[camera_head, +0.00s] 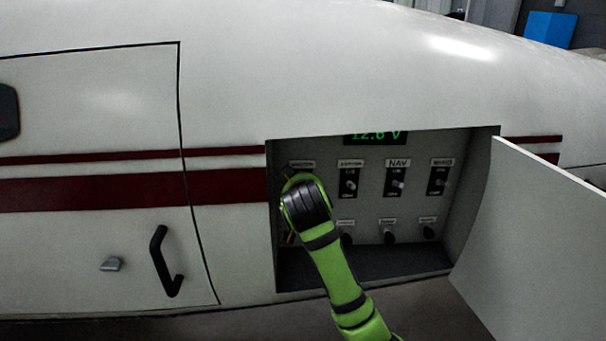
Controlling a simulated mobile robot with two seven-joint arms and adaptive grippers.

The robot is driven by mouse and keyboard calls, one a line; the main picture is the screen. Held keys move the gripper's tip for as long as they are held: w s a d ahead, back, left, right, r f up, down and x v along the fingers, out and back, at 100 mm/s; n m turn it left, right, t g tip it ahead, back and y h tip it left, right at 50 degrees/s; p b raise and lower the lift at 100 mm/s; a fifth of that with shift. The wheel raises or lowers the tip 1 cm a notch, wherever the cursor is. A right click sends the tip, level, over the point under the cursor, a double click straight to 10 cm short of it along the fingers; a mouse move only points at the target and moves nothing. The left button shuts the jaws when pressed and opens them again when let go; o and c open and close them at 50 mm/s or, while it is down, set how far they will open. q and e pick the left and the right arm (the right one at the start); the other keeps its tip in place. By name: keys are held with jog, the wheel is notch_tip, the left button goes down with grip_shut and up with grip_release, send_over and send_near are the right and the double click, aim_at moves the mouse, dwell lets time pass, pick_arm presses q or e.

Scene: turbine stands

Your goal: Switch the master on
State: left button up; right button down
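A recessed switch panel (373,215) is set in the white fuselage side. The leftmost switch position, under a small label (301,163) too blurred to read, is mostly covered by my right gripper (300,190). I cannot tell whether that is the master switch or how it is set. My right arm is green and comes in from the bottom, right of centre. The gripper is seen from behind, its fingertips are hidden, and I cannot tell whether it touches a switch. The green display (375,136) above reads about 12.6 V. My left gripper is not in view.
To the right are more toggle switches (396,183), one labelled NAV, with dark knobs (389,236) below. The open panel door (540,240) stands to the right. A closed hatch with a black handle (165,261) is at left. A blue object (550,28) is far behind.

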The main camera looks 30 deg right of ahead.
dwell(0.3)
jog(key=c, duration=1.3)
grip_release()
jog(key=v, duration=1.2)
